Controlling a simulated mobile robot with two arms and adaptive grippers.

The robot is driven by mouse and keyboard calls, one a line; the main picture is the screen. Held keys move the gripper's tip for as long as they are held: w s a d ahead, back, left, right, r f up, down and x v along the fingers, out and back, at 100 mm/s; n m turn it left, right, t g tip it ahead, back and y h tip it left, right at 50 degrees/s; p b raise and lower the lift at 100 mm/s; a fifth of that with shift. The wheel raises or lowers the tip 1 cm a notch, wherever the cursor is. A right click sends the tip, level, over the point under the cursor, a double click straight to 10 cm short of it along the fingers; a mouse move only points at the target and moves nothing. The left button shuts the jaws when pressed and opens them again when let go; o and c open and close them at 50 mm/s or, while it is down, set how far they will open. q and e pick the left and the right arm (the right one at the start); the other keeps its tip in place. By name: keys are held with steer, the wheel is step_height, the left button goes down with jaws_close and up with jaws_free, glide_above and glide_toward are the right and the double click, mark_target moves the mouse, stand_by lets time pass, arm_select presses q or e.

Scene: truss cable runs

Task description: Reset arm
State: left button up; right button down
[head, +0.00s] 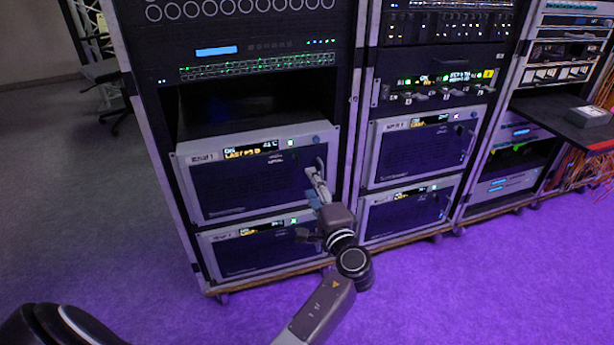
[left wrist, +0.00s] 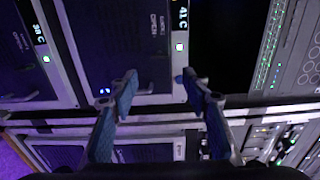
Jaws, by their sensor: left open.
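My left gripper (head: 318,184) is at the right edge of the upper grey rack unit (head: 245,187) in the left rack. In the left wrist view its two blue-padded fingers (left wrist: 160,82) are apart, with nothing held between them. The unit's front, with a lit display and a green light, shows behind the fingertips, turned sideways. I cannot tell whether a fingertip touches the unit. The unit stands a little forward of the rack, with a dark open slot above it. My right gripper is in neither view.
A similar grey unit (head: 260,249) sits below it. The middle rack holds two more grey units (head: 418,150). A shelf (head: 560,122) with a small grey box (head: 589,116) juts out at the right. Purple-lit floor (head: 470,290) is clear in front.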

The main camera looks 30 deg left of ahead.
arm_select(q)
steer(key=shift+s+d, duration=0.35)
steer(key=shift+d, duration=0.05)
